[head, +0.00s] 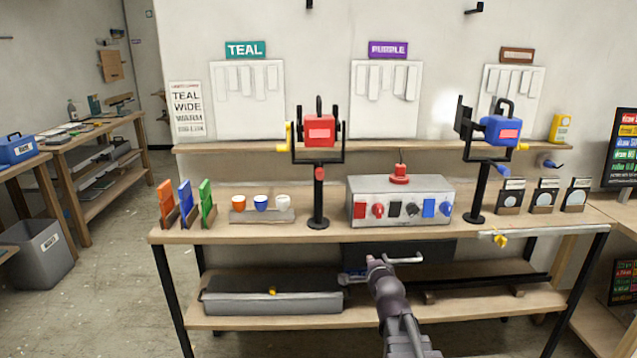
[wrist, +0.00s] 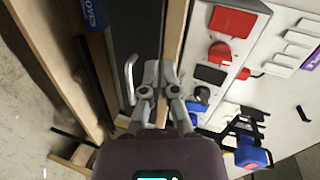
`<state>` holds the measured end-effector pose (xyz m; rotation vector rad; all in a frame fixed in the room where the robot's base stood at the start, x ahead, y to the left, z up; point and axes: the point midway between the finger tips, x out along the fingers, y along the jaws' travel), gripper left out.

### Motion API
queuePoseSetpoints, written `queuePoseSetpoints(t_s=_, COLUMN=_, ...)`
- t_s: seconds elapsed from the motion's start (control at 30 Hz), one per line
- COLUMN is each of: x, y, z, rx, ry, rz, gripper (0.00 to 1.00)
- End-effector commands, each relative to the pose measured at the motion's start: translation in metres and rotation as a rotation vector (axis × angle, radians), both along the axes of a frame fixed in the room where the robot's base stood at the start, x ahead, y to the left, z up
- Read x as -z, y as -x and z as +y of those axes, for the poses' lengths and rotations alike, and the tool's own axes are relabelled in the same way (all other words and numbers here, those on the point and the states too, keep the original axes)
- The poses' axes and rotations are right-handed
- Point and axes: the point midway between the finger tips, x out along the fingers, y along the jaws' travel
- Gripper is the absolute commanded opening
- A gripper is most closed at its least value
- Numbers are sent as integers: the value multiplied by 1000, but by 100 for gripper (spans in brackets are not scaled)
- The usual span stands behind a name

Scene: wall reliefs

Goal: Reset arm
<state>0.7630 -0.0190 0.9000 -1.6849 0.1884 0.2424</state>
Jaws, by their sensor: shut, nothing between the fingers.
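My gripper (head: 373,263) is in front of the workbench, just below the front edge of its top. In the wrist view my gripper (wrist: 160,72) has its fingers together with nothing between them. A pale bar handle (wrist: 130,78) lies beside the fingers in the wrist view. I cannot tell if they touch. The handle (head: 405,259) also shows in the head view, right of my fingertips. My arm reaches up from the bottom of the head view and hides part of the lower shelf.
The workbench top (head: 250,236) carries a grey control box (head: 400,214), a red device (head: 320,131) and a blue device (head: 502,131) on black stands. A long grey box (head: 272,302) lies on the lower shelf. Open floor (head: 110,290) shows at left.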

Motion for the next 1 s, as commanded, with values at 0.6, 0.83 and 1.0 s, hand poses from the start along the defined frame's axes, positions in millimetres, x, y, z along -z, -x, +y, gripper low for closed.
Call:
queuePoseSetpoints(t_s=0.6, x=106, y=106, z=23, rx=-544, ry=656, rz=650, gripper=0)
queuePoseSetpoints(t_s=0.83, x=127, y=159, z=23, rx=-828, ry=821, rz=849, gripper=0)
queuePoseSetpoints(t_s=1.0, x=133, y=187, z=21, rx=-983, ry=882, rz=937, gripper=0)
